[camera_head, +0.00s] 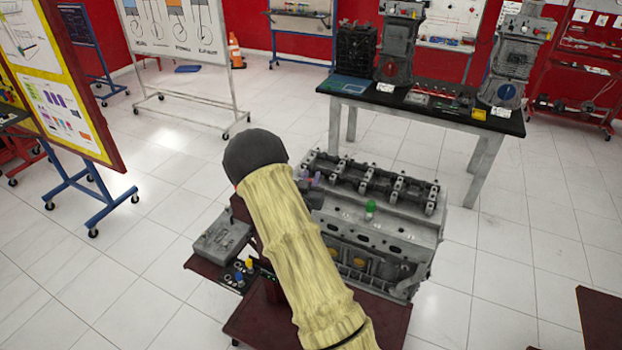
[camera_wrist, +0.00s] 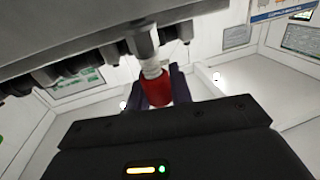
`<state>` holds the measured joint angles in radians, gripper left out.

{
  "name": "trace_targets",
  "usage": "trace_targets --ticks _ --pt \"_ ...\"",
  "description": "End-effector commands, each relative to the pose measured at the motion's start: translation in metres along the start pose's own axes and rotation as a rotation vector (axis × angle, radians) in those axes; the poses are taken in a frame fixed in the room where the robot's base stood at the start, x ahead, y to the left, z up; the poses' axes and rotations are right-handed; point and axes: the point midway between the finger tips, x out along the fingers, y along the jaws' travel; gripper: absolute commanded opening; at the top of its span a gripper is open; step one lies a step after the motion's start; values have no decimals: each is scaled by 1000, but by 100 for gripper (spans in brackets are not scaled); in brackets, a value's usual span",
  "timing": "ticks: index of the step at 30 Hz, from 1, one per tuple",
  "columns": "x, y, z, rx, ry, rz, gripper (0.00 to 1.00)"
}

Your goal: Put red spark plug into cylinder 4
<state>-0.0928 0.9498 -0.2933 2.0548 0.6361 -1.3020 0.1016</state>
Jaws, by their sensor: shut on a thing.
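In the wrist view my gripper (camera_wrist: 158,91) is shut on the red spark plug (camera_wrist: 157,91), with a dark finger on each side. The plug's pale upper part points toward a grey metal piece just beyond it. I cannot tell whether it touches or enters anything. The engine block (camera_head: 392,230) stands on a dark red stand in the head view. My arm hides the left part of the block and the red plug in the head view.
A grey box (camera_head: 221,238) and small blue and yellow pieces (camera_head: 249,263) are on the stand's left side. A black-topped table (camera_head: 420,108) with engine parts stands behind. Display boards (camera_head: 66,85) stand at left.

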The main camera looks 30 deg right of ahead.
Motion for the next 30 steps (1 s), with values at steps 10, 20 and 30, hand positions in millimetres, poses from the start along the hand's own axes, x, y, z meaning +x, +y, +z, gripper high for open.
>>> trace_targets --ticks 10,20,30 --pt "-1 -1 3 0 0 0 0" --pt "-1 -1 4 0 0 0 0" --pt "-1 -2 4 0 0 0 47"
